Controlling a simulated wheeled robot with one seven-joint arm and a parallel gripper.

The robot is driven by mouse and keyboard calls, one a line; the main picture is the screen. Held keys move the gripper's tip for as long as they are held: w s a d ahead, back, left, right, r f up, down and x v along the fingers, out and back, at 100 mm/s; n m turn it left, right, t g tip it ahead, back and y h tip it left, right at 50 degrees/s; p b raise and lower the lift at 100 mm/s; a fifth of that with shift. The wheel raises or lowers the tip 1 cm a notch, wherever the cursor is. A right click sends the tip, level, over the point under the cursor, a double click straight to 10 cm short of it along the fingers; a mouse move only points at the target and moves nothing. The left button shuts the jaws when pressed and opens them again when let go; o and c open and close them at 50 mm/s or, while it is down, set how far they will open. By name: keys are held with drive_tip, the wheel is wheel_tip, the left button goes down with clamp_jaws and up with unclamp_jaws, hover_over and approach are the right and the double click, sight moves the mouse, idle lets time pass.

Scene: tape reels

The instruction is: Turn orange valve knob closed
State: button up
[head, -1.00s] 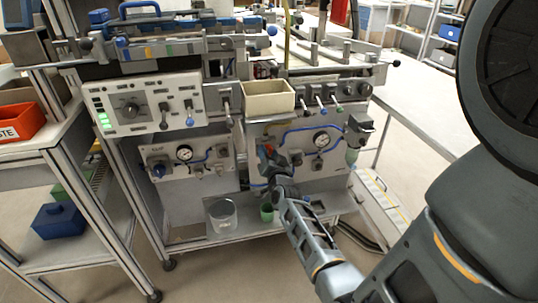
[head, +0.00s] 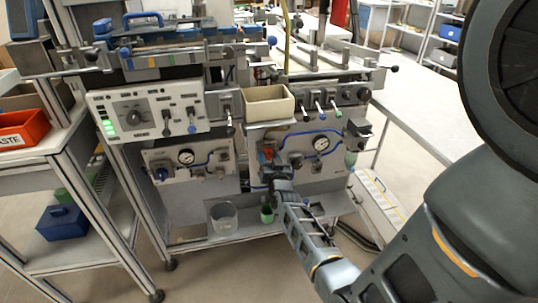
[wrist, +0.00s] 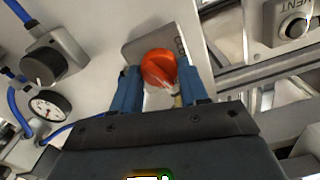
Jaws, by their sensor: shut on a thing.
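The orange valve knob (wrist: 158,68) is round and sits on a grey plate on the panel, in the upper middle of the wrist view. In the head view the orange knob (head: 267,153) shows only in part, beside my gripper (head: 270,165), which hides much of it. In the wrist view the blue fingers of my gripper (wrist: 160,84) stand on either side of the knob and are shut on it. The plate's lettering is partly covered by the knob.
A pressure gauge (head: 321,143) with blue tubing is right of the knob. A beige bin (head: 268,104) sits above it. A clear beaker (head: 223,218) and a green cup (head: 267,214) stand on the shelf below. A dark knob (wrist: 45,62) is nearby.

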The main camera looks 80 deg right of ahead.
drive_tip(key=n+p, duration=0.2)
drive_tip(key=n, duration=0.1)
drive_tip(key=shift+w+a+n, duration=0.1)
drive_tip(key=shift+n, duration=0.3)
drive_tip(key=n+p, duration=0.1)
drive_tip(key=n, duration=0.2)
drive_tip(key=shift+n, duration=0.3)
drive_tip(key=n+p, duration=0.2)
drive_tip(key=n, duration=0.4)
drive_tip(key=shift+f, duration=0.1)
drive_tip(key=shift+n, duration=0.4)
drive_tip(key=o, duration=1.1)
drive_tip(key=shift+c, duration=0.2)
drive_tip(key=p+v, duration=0.2)
drive_tip(key=v, duration=0.5)
drive_tip(key=shift+a, duration=0.35)
